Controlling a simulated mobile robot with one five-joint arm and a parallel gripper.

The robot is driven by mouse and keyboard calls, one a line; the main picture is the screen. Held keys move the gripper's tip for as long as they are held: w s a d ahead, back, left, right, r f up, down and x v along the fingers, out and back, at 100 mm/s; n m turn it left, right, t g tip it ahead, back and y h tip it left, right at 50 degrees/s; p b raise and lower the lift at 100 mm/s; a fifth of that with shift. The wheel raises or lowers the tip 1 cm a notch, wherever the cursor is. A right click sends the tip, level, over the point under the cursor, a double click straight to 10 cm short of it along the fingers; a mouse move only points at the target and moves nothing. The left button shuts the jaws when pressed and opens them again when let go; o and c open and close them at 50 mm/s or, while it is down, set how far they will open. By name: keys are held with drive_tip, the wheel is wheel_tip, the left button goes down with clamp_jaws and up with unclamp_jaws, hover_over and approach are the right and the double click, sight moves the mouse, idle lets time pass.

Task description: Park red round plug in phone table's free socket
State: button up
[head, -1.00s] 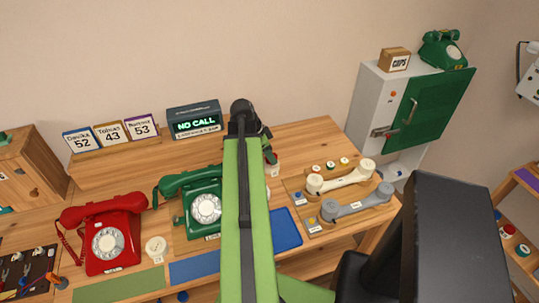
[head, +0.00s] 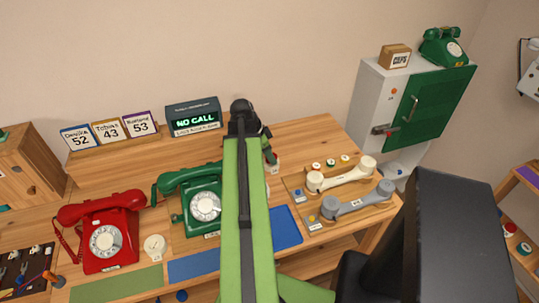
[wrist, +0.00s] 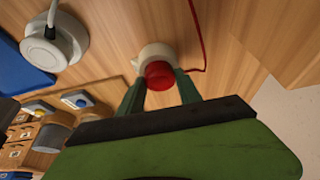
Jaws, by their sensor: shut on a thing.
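My gripper (wrist: 160,88) has its two green fingers closed around a red round plug (wrist: 158,75) in the wrist view. A cream round piece (wrist: 157,54) sits directly behind the plug, above the wooden table top. I cannot tell whether it is the socket, nor whether the plug is seated in it. A red cord (wrist: 203,50) runs up beside it. In the head view my arm hides most of this spot. A small cream piece (head: 273,167) shows just right of my gripper (head: 268,155) on the phone table (head: 305,135).
The green phone (head: 203,203) stands left of my arm, the red phone (head: 104,238) further left. A tray with a cream handset (head: 342,176) and a grey handset (head: 358,202) lies to the right. A white round fitting (wrist: 52,40) and blue mat (wrist: 22,70) are nearby.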

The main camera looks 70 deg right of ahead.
drive_tip(key=o, duration=1.3)
drive_tip(key=shift+c, duration=0.2)
drive_tip(key=p+v, duration=1.6)
drive_tip(key=v, duration=0.1)
drive_tip(key=shift+r, duration=0.2)
